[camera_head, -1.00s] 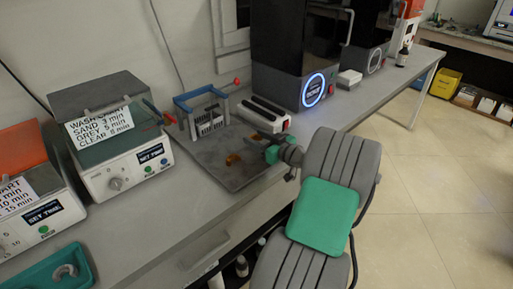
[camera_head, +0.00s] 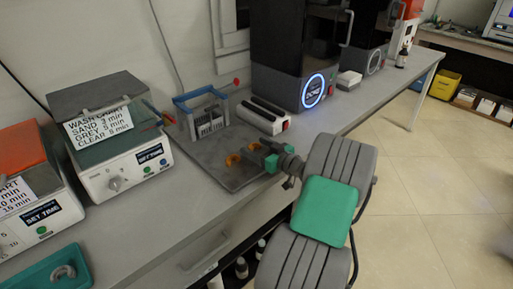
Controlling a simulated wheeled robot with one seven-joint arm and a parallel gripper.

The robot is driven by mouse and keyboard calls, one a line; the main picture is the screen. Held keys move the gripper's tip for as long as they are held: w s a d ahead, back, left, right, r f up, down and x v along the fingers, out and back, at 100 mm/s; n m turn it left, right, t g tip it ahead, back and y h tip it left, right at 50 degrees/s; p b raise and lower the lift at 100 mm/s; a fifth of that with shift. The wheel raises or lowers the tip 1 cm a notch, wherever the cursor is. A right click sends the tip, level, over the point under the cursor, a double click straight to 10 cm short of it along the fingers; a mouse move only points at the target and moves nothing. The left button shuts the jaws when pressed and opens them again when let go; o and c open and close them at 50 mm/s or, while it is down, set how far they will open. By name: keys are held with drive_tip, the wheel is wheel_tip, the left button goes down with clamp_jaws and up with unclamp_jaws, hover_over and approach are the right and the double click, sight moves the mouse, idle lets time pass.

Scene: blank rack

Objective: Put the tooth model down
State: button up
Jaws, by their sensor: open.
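Two small orange tooth models lie on the dark grey tray (camera_head: 222,178) on the bench. One model (camera_head: 233,160) is left of my gripper, apart from it. The other model (camera_head: 254,147) is right by my gripper's tips, and I cannot tell whether they touch. My gripper (camera_head: 262,153) is open at the tray's right side, with its green-tipped fingers pointing left over the tray. A grey arch-shaped model (camera_head: 63,272) lies in a teal tray (camera_head: 35,280) at the lower left.
A blue-framed rack (camera_head: 203,112) stands at the tray's back. Behind the tray lies a white box with dark slots (camera_head: 262,115). Wash machines (camera_head: 118,150) stand on the left, and a dark printer with a glowing ring (camera_head: 295,60) stands behind. The tray's front part is clear.

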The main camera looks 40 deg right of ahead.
drive_tip(key=shift+s+r+p, duration=0.1)
drive_tip(key=shift+r+p, duration=0.15)
drive_tip(key=shift+p, duration=0.05)
drive_tip(key=s, duration=0.4)
drive_tip(key=s+r, duration=0.1)
drive_tip(key=s, duration=0.6)
drive_tip(key=shift+s+d+r, duration=0.15)
drive_tip(key=shift+s+r, duration=0.15)
drive_tip(key=shift+s, duration=0.05)
